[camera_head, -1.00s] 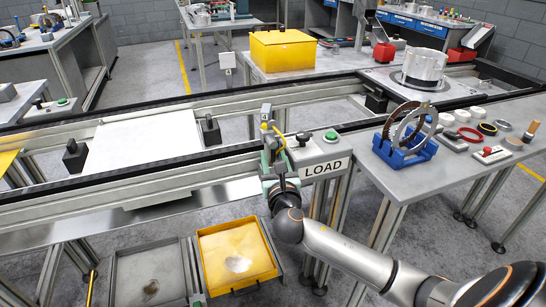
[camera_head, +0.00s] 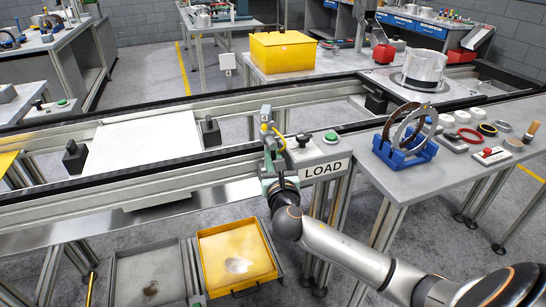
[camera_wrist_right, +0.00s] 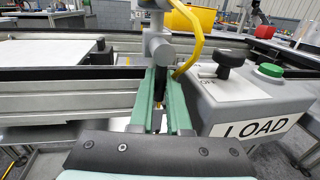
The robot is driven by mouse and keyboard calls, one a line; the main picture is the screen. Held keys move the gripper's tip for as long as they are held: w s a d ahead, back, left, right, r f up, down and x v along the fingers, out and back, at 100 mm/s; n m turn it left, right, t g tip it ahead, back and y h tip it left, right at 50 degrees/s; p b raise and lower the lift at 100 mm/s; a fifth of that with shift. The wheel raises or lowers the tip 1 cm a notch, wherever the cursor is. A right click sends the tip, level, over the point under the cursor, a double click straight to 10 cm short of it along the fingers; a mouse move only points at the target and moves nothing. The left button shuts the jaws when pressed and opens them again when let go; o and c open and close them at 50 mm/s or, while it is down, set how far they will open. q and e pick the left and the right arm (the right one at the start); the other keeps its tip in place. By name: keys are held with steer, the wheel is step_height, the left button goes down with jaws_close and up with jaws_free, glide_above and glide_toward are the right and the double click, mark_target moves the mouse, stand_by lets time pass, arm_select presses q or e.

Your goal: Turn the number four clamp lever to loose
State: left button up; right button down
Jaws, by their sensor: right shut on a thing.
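My right gripper (camera_head: 270,165) is at the near rail of the conveyor, just left of the LOAD box. In the right wrist view its two green fingers (camera_wrist_right: 160,103) are closed together on a narrow dark piece (camera_wrist_right: 159,86), which I take to be the clamp lever. It sits below a grey post with a round joint (camera_wrist_right: 157,46); a yellow cable (camera_wrist_right: 196,38) curves down beside it. The fingers hide most of the lever. My left gripper is not in view.
The LOAD box (camera_head: 318,152), with a black knob and a green button (camera_head: 331,135), stands close to the right of my gripper. A white plate (camera_head: 143,142) lies on the conveyor. A yellow tray (camera_head: 235,255) is below. A blue stand with rings (camera_head: 405,155) is on the right table.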

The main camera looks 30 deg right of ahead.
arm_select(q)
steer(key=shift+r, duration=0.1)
arm_select(e)
steer(key=shift+a+r+m+p, duration=0.15)
steer(key=shift+a+m+p, duration=0.05)
steer(key=shift+m+p, duration=0.4)
arm_select(q)
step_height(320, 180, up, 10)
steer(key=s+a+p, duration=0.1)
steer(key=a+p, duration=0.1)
steer(key=p, duration=0.9)
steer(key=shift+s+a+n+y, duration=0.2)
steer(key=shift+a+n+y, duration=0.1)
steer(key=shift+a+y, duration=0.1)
arm_select(e)
steer(key=shift+w+a+r+m+g+y, duration=0.2)
steer(key=shift+a+r+m+y, duration=0.3)
steer(key=shift+m, duration=1.65)
steer(key=shift+w+a+r+m+g+y, duration=0.15)
steer(key=shift+a+r+m+y, duration=0.3)
steer(key=shift+m, duration=1.65)
steer(key=shift+w+a+r+m+g+y, duration=0.1)
steer(key=shift+a+r+m+g+y, duration=0.4)
steer(key=shift+m, duration=1.65)
steer(key=shift+a+f+t+y, duration=0.1)
steer(key=shift+t+y, duration=0.15)
steer(key=shift+y, duration=0.1)
